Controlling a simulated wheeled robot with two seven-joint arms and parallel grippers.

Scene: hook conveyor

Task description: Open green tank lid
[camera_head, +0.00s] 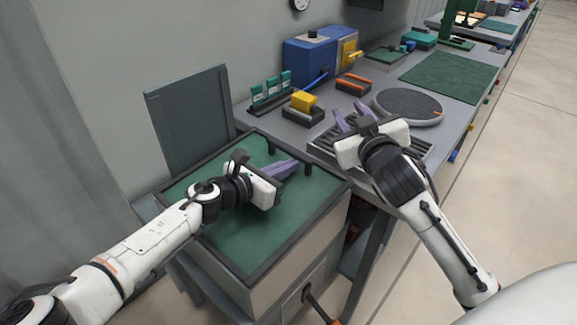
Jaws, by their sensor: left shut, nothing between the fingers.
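The green tank is a pale box with a dark rim and a flat green top face (240,240), at the left end of the workbench. A dark grey flat panel (190,115) stands upright along its back left side. I cannot tell whether this panel is the raised lid, or whether the green face is a cover or the inside. My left gripper (284,168) is over the back right part of the green face, its purple fingers together and empty. My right gripper (352,116) is over a dark slatted tray on the bench, its purple fingers apart and nothing visible between them.
The slatted tray (322,146) is beside the tank. A round dark turntable (408,105), a yellow block (303,101) in a dark holder and a blue box (308,62) stand on the bench. A green mat (450,76) lies farther back. Open floor is to the right.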

